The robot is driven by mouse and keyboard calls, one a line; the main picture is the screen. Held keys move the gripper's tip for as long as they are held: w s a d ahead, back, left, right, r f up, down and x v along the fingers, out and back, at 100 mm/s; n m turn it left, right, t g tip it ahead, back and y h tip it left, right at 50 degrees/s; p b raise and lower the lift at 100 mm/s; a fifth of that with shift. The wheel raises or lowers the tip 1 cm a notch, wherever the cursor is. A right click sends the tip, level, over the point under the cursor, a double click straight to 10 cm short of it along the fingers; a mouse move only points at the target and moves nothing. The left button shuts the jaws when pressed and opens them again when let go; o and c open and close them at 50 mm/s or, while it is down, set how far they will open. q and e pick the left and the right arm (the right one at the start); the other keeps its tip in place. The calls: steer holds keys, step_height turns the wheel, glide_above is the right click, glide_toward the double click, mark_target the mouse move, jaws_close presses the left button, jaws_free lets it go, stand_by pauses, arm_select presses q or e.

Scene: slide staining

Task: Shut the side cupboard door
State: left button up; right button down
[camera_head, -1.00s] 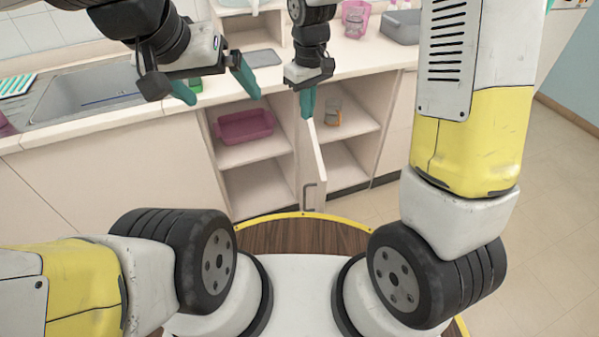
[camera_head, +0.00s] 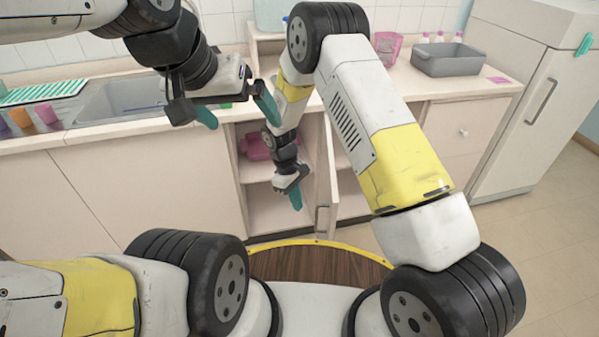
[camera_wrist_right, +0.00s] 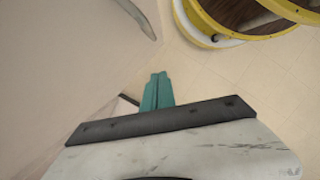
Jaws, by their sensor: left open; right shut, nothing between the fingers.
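The side cupboard door (camera_head: 328,185) stands open, jutting out from the cupboard front and seen almost edge-on in the head view. Its grey handle (camera_head: 320,221) is on the face toward the left. My right gripper (camera_head: 296,200) is shut and empty, just left of the door, in front of the open shelves. In the right wrist view its teal fingertips (camera_wrist_right: 159,80) are together beside a pale panel (camera_wrist_right: 70,60), which carries a grey handle (camera_wrist_right: 138,18); I cannot tell whether they touch. My left gripper (camera_head: 238,112) is open and empty above the counter edge.
A pink bin (camera_head: 254,147) sits on the left shelf of the open cupboard (camera_head: 268,205). The counter (camera_head: 100,132) holds a sink, coloured cups and a grey tub (camera_head: 450,60). A white fridge (camera_head: 535,100) stands at the right. Floor right of the door is clear.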

steer(key=shift+s+d+f, duration=0.4)
steer(key=shift+d+f, duration=0.2)
steer(key=shift+d, duration=0.1)
steer(key=shift+s+d+f, duration=0.4)
steer(key=shift+d+f, duration=0.15)
steer(key=shift+d, duration=0.15)
steer(key=shift+s+d+f, duration=0.4)
steer(key=shift+d+f, duration=0.2)
steer(key=shift+d, duration=0.1)
